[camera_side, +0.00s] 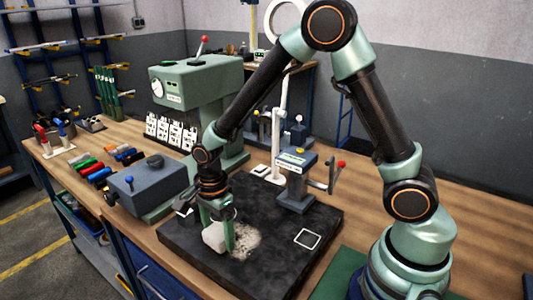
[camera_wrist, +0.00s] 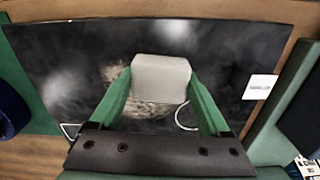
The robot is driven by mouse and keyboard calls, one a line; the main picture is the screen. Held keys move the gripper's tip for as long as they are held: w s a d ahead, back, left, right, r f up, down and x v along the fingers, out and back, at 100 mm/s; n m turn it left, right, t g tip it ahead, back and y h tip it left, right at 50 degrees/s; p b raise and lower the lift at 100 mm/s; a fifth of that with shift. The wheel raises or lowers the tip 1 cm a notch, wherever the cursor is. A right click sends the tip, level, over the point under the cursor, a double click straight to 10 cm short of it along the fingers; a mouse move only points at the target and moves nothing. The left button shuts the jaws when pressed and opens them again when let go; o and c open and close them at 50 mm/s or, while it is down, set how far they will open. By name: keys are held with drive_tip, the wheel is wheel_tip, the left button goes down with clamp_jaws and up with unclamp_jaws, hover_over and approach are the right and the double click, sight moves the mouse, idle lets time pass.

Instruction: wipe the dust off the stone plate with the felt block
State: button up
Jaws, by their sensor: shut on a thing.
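The stone plate (camera_side: 190,252) is a dark, mottled slab on the wooden bench. A pale, speckled patch of dust (camera_side: 247,240) lies on it near my gripper, and it also shows in the wrist view (camera_wrist: 113,75). My gripper (camera_side: 229,232) points down over the plate, its green fingers shut on the light grey felt block (camera_side: 214,236). In the wrist view the felt block (camera_wrist: 160,78) sits between both fingertips and hides part of the dust. The block is low over the plate; I cannot tell whether it touches.
A blue-grey gauge stand (camera_side: 297,180) with a red-knobbed lever stands at the plate's back. A grey box (camera_side: 148,186) and green machine (camera_side: 197,80) stand behind left. The plate's front is clear.

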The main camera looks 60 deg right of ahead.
sight(227, 256)
drive_tip(key=shift+a, duration=0.9)
drive_tip(key=shift+s+a, duration=0.15)
drive_tip(key=shift+s, duration=0.85)
drive_tip(key=shift+d, duration=5.35)
drive_tip(key=shift+s, duration=1.05)
drive_tip(key=shift+a, duration=5.3)
wheel_tip(227, 256, up, 8)
